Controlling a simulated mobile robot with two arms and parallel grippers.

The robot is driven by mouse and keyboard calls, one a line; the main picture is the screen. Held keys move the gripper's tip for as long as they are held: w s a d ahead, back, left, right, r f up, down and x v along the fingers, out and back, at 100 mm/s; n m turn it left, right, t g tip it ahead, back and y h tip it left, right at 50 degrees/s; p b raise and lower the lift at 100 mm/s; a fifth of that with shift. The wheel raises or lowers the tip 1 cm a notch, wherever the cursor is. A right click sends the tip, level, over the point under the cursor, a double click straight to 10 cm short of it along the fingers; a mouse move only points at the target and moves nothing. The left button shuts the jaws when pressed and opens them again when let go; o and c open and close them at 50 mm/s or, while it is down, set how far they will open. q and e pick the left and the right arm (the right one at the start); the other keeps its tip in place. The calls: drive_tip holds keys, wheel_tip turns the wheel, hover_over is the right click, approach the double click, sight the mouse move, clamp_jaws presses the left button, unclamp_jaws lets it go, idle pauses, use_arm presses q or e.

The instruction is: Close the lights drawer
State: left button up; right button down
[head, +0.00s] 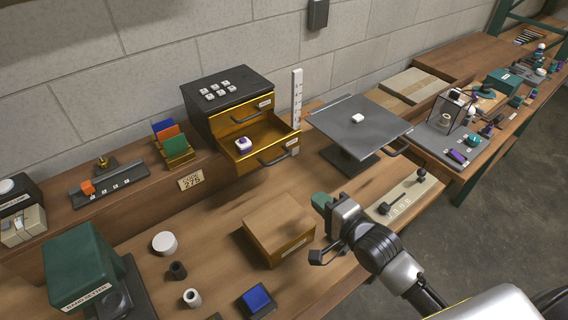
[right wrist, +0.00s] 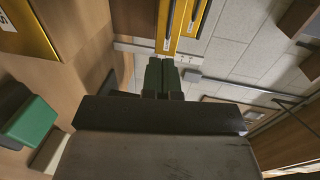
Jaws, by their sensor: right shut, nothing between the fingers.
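A black cabinet (head: 228,92) with gold drawer fronts stands against the wall. Its lower drawer (head: 262,150) is pulled out, with a dark bar handle (head: 279,158) and a small white-and-purple item (head: 243,145) inside. The upper drawer (head: 250,112) looks shut. I cannot read the labels, so I cannot tell which is the lights drawer. My right gripper (head: 321,201) is shut and empty, in front of the open drawer and to its right, apart from it. In the right wrist view its green fingers (right wrist: 160,76) are together, below gold fronts (right wrist: 182,28) with dark handles. My left gripper is not in view.
A wooden box (head: 278,228) sits on the bench just left of my right gripper. A grey raised plate (head: 358,122) stands right of the drawer. A green boxy device (head: 80,265) and a white round piece (head: 164,243) are at left. Bare bench lies in front of the cabinet.

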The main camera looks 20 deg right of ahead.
drive_tip(key=w, duration=0.1)
drive_tip(key=p, duration=0.4)
approach(257, 146)
drive_tip(key=v, duration=0.3)
drive_tip(key=shift+w+d+r, duration=0.15)
drive_tip(key=shift+r, duration=0.1)
drive_tip(key=b+x, duration=0.2)
drive_tip(key=x, duration=0.2)
drive_tip(key=b+x, duration=0.3)
drive_tip(key=x, duration=0.1)
drive_tip(key=r+b+x, duration=0.1)
drive_tip(key=b+x, duration=0.2)
drive_tip(key=x, duration=0.1)
drive_tip(key=shift+w+a, duration=0.2)
drive_tip(key=shift+w+a+r, duration=0.1)
drive_tip(key=shift+w+r, duration=0.05)
drive_tip(key=shift+w, duration=0.1)
drive_tip(key=shift+r, duration=0.35)
drive_tip(key=shift+s, duration=0.1)
